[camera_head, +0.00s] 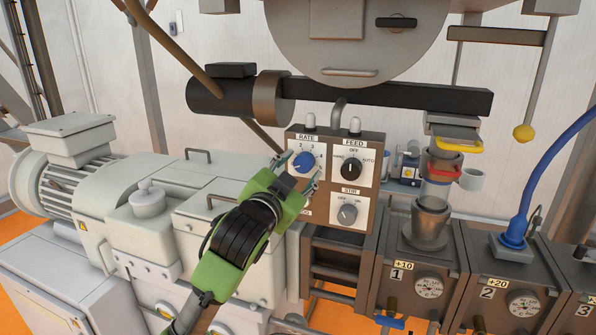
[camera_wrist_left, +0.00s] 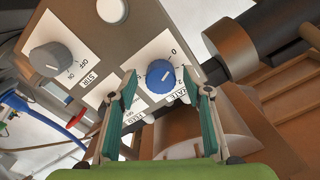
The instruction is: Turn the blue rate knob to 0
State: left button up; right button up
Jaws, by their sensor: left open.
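The blue rate knob (camera_head: 304,161) sits on a white numbered dial at the upper left of a brown control box, under the label RATE. In the left wrist view the blue knob (camera_wrist_left: 162,76) shows between my finger pads, with the dial's 0 above it. A pale mark shows on the knob, but I cannot tell its exact setting. My left gripper (camera_head: 301,169) is open in front of the knob, one finger on each side of it. In the left wrist view the gripper (camera_wrist_left: 164,86) holds nothing; contact with the knob cannot be told. My right gripper is out of view.
A black FEED knob (camera_head: 351,167) is close at the right of the blue knob. A grey STIR knob (camera_head: 347,214) is below it. A dark horizontal barrel (camera_head: 235,98) runs above the box. Grey machine housings (camera_head: 215,193) fill the left.

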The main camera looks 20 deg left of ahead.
pick_arm(q)
jog(key=s, duration=1.2)
jog(key=shift+a, duration=0.2)
